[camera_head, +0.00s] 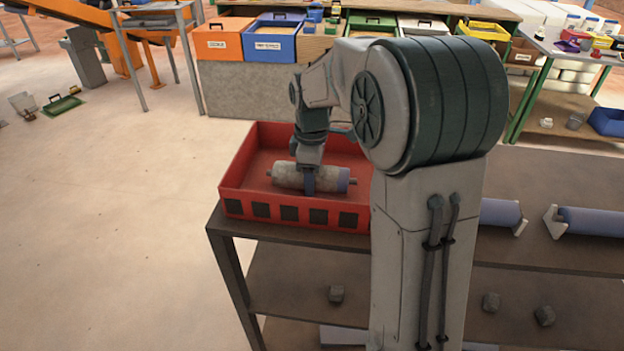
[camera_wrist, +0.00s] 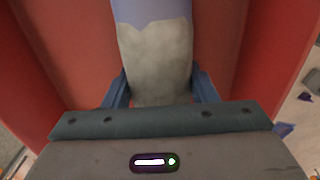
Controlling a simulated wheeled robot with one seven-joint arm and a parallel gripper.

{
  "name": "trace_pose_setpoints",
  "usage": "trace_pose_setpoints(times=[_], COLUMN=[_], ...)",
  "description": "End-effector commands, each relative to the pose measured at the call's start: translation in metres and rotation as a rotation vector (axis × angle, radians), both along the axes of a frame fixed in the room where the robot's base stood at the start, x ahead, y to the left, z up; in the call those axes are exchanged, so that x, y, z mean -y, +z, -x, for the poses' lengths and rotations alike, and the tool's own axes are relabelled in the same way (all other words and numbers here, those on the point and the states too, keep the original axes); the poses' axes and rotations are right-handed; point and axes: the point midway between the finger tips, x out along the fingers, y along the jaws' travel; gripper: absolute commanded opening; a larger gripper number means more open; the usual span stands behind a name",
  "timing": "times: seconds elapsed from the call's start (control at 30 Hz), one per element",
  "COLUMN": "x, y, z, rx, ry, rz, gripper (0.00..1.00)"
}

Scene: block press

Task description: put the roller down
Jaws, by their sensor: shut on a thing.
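The roller (camera_head: 289,176) is a pale grey, dusty cylinder with a bluish end and a short pin at each end. It lies level within the walls of a red tray (camera_head: 262,210). I cannot tell whether it touches the tray floor. In the wrist view the roller (camera_wrist: 157,60) runs up between the two blue fingers of my gripper (camera_wrist: 160,92), with red tray walls on both sides.
The tray stands at the left end of a dark shelf table (camera_head: 540,172). Blue-grey rollers (camera_head: 592,221) on white end supports lie to the right, partly behind my arm. Small grey blocks (camera_head: 336,294) sit on the lower shelf.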

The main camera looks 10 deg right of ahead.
Motion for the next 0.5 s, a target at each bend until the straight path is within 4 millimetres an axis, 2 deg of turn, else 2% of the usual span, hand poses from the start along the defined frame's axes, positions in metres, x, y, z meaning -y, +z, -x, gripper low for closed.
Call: trace_pose_setpoints(times=[0.13, 0.5], x=[0.000, 0.000], y=[-0.013, -0.018], z=[0.000, 0.000], rx=[0.001, 0.002], ry=[0.000, 0.000], rz=[0.000, 0.000], gripper=[0.11, 0.11])
